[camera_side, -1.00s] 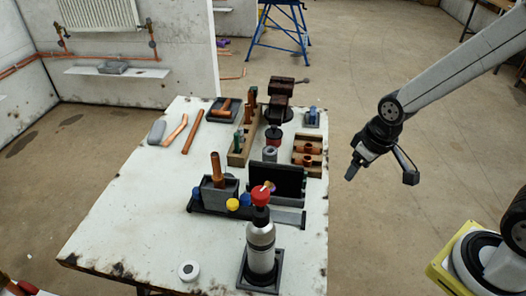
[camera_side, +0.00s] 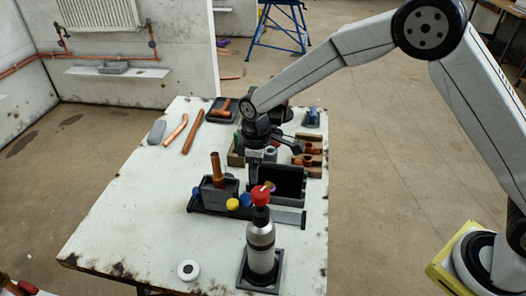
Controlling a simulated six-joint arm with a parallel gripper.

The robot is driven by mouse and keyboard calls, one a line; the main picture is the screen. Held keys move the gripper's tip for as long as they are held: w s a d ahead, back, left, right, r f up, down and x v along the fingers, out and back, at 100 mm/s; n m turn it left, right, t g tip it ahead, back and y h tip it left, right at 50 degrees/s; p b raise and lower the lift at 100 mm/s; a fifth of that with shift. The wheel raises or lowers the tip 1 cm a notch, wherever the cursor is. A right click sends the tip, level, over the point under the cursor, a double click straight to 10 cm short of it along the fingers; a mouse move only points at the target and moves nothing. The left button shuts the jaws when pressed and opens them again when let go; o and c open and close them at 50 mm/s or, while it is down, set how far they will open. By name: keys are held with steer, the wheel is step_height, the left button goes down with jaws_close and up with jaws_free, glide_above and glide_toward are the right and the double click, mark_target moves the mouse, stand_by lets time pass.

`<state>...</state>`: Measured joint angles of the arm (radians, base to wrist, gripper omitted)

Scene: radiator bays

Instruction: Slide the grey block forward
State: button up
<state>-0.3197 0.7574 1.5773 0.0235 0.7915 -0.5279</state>
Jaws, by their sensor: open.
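A grey block (camera_side: 219,193) sits on a dark rail (camera_side: 283,216) that runs left to right across the table. An upright copper pipe (camera_side: 216,167) stands in the block. My gripper (camera_side: 257,180) points down over the rail, to the right of the block, in front of a black tray-like panel (camera_side: 290,182). It is open and seems to hold nothing; its fingertips are small and dark against the panel. I cannot tell whether they touch anything. A gap shows between my gripper and the block.
A silver bottle with a red top (camera_side: 260,245) stands close in front of my gripper. The table's left front is mostly clear.

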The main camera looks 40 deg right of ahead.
mark_target(245, 197)
steer(key=shift+w+a+f+n, duration=0.35)
steer(key=shift+a+f, duration=0.1)
steer(key=shift+a, duration=0.3)
steer(key=shift+w+a+f+n, duration=0.3)
steer(key=shift+a+f, duration=0.1)
steer(key=shift+a, duration=0.3)
steer(key=shift+f, duration=0.1)
steer(key=shift+s+f, duration=0.1)
steer(key=shift+f, duration=3.7)
jaws_close()
